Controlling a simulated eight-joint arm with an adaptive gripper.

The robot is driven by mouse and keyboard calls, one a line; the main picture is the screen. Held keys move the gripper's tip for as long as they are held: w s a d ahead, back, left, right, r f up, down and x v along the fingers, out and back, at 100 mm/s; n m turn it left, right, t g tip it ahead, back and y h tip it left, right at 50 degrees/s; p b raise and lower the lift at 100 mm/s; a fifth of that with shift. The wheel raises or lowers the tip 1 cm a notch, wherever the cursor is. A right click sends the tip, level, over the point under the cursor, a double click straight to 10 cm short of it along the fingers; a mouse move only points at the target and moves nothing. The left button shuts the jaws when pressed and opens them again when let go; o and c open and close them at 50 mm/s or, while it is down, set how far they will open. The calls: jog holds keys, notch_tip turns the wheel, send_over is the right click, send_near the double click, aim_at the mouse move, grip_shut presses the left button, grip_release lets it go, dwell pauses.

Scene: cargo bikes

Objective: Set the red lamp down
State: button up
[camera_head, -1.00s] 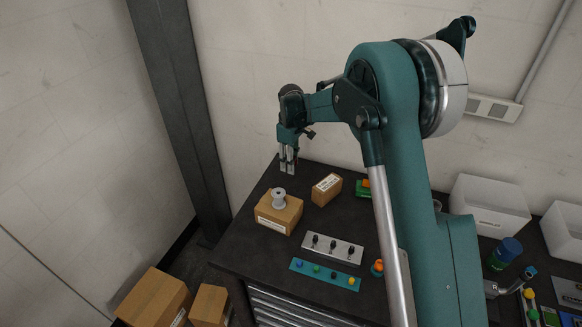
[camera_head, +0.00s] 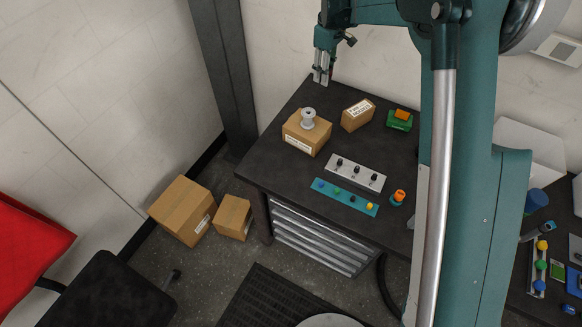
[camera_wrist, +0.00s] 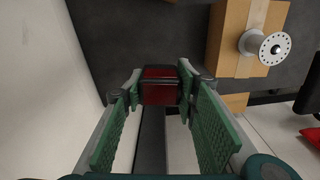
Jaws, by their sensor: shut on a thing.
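The red lamp (camera_wrist: 160,86) shows in the wrist view as a dark red body with darker ends, held between the two green-padded fingers of my gripper (camera_wrist: 161,92). My gripper is shut on it. In the head view my gripper (camera_head: 321,76) points down over the back left corner of the dark workbench (camera_head: 280,158). The lamp cannot be made out there. I cannot tell whether the lamp touches the bench top.
A cardboard box (camera_head: 305,136) with a grey spool (camera_head: 308,118) on it stands near the gripper. A smaller box (camera_head: 357,115) and a green-and-orange item (camera_head: 400,119) are to its right. The wall and a dark post (camera_head: 226,80) are close on the left.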

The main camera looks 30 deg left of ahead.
notch_tip(320, 180, up, 7)
jog(key=shift+f, duration=0.2)
jog(key=s+d+n+p, duration=0.1)
jog(key=s+d, duration=0.1)
jog(key=s, duration=1.6)
jog(key=s+d+n+p, duration=0.1)
jog(key=s+d, duration=0.1)
jog(key=s, duration=1.6)
notch_tip(320, 180, down, 11)
jog(key=shift+f, duration=0.15)
jog(key=shift+f, duration=0.1)
jog(key=shift+f, duration=2.85)
jog(key=shift+f, duration=0.1)
jog(key=shift+f, duration=1.95)
